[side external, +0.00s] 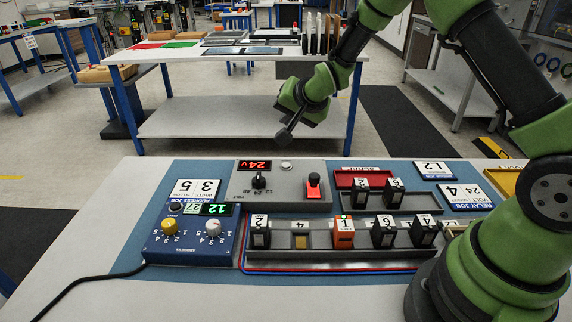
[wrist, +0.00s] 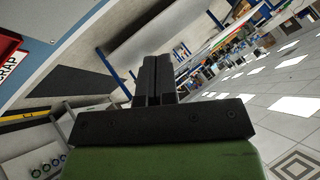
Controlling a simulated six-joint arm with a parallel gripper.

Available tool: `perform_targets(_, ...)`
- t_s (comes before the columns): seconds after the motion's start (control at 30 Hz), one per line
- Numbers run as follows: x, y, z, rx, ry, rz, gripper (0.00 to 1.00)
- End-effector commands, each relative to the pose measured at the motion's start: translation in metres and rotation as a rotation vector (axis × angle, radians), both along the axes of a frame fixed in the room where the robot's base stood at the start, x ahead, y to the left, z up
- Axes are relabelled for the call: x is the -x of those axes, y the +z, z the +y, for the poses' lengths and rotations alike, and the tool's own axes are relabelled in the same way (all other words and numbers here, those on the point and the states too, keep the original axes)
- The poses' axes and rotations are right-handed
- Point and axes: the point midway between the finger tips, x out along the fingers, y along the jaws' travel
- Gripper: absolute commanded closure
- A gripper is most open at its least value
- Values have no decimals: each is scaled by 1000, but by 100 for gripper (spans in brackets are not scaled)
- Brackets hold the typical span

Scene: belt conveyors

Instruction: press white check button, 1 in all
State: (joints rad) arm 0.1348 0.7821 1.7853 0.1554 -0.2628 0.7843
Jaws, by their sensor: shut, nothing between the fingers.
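A small round whitish button (side external: 286,166) sits at the top of the grey panel (side external: 240,190), right of a red display (side external: 254,165) reading 24v. It appears to be the white check button. The panel also carries a black knob (side external: 259,182) and a red-lit rocker switch (side external: 313,186). My gripper (side external: 284,135) hangs in the air beyond the bench's far edge, above and apart from the button in the picture. In the wrist view my gripper (wrist: 157,80) has its two black fingers together with nothing between them. The button does not show in the wrist view.
A blue address box (side external: 190,235) with a yellow knob, a white knob and a green display stands at left. A rail (side external: 330,254) holds black relays and an orange relay (side external: 344,232). A red tray (side external: 362,178) is behind. The bench's left front is clear except for a cable.

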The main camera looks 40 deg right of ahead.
Motion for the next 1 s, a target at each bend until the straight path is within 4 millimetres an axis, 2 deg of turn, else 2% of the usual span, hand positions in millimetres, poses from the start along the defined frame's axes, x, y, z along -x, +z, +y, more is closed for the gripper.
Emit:
perform_targets(0.17, 0, -9, 0, 0, 1, 3, 100)
perform_targets(0.5, 1, -56, 0, -2, 1, 8, 100)
perform_targets(0.7, 0, -78, 0, -1, 0, 4, 100)
perform_targets(1.0, 0, -88, 0, 0, 1, 2, 100)
